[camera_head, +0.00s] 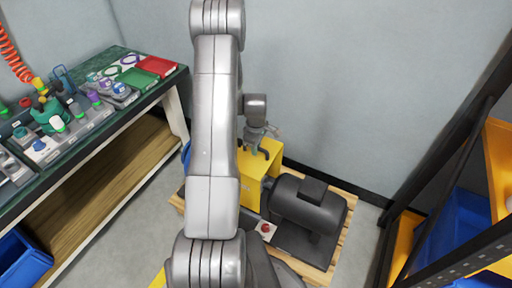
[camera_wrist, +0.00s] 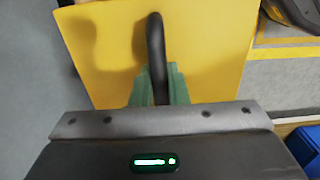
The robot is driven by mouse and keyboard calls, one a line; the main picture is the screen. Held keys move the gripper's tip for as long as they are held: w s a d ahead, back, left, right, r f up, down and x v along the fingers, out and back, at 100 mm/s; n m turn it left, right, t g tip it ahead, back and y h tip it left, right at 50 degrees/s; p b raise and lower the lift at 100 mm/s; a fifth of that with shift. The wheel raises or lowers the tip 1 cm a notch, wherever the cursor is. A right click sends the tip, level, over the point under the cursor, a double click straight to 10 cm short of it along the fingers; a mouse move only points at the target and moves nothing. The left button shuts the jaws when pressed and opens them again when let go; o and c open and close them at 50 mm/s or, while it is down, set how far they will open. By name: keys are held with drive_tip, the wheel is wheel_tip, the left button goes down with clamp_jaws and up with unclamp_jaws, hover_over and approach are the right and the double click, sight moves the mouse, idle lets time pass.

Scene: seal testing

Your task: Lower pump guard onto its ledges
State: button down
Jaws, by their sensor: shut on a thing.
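The pump guard (camera_head: 252,183) is a yellow box-shaped cover with a dark handle on top, in the middle of the head view, partly behind my arm. Its yellow top fills much of the wrist view (camera_wrist: 110,60). My gripper (camera_head: 258,143) is above the guard's top. In the wrist view my gripper's green fingers (camera_wrist: 158,88) are closed around the black arched handle (camera_wrist: 155,50). The guard stands beside a dark motor (camera_head: 308,205) on a wooden pallet (camera_head: 343,228). The ledges are hidden, so I cannot tell whether the guard touches them.
A workbench (camera_head: 95,122) with fittings and red and green trays stands at the left. A shelf rack (camera_head: 440,185) with blue bins is at the right. A red button box (camera_head: 265,229) sits in front of the motor. Grey wall is close behind.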

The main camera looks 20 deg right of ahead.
sight(256, 158)
drive_tip(key=shift+f, duration=0.5)
drive_tip(key=shift+f+b, duration=2.2)
drive_tip(key=shift+f, duration=0.3)
idle(1.3)
drive_tip(key=c, duration=1.3)
unclamp_jaws()
drive_tip(key=shift+c, duration=0.2)
drive_tip(key=shift+r+p, duration=2.65)
drive_tip(key=shift+r, duration=1.85)
